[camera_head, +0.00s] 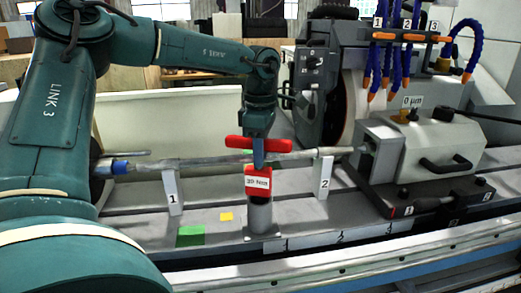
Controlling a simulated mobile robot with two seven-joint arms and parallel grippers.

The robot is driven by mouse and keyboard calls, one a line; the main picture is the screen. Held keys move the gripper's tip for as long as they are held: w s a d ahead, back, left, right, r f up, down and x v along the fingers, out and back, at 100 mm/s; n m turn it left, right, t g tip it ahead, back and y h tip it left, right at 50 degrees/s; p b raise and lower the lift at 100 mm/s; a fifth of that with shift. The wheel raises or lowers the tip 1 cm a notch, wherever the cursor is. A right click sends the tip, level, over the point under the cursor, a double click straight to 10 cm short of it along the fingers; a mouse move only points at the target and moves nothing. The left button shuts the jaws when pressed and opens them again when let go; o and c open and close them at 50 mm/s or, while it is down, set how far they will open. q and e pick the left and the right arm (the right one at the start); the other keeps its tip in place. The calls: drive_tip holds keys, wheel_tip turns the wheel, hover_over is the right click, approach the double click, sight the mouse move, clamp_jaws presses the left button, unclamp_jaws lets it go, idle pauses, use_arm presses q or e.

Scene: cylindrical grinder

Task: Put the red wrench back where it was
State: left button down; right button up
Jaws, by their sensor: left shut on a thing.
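The red wrench (236,142) shows as a red crossbar in the middle of the view. My left gripper (258,152) comes down from above and is shut on the middle of this bar, hiding part of it. Just below is a red block (258,183) with a white "20 Nm" label, on top of a short grey post (260,215). I cannot tell whether this block is part of the wrench or of its stand, nor whether the wrench touches it. My right gripper is not in view.
A long grey shaft (215,162) runs behind the post, near supports marked 1 (173,192) and 2 (323,177). The grinding wheel housing (318,95) and blue hoses (386,60) stand at right.

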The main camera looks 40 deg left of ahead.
use_arm(q)
drive_tip(key=c, duration=1.2)
unclamp_jaws()
wheel_tip(320, 180, up, 12)
drive_tip(key=shift+r+b, duration=0.1)
drive_tip(key=shift+b, duration=0.2)
drive_tip(key=shift+s+d, duration=0.1)
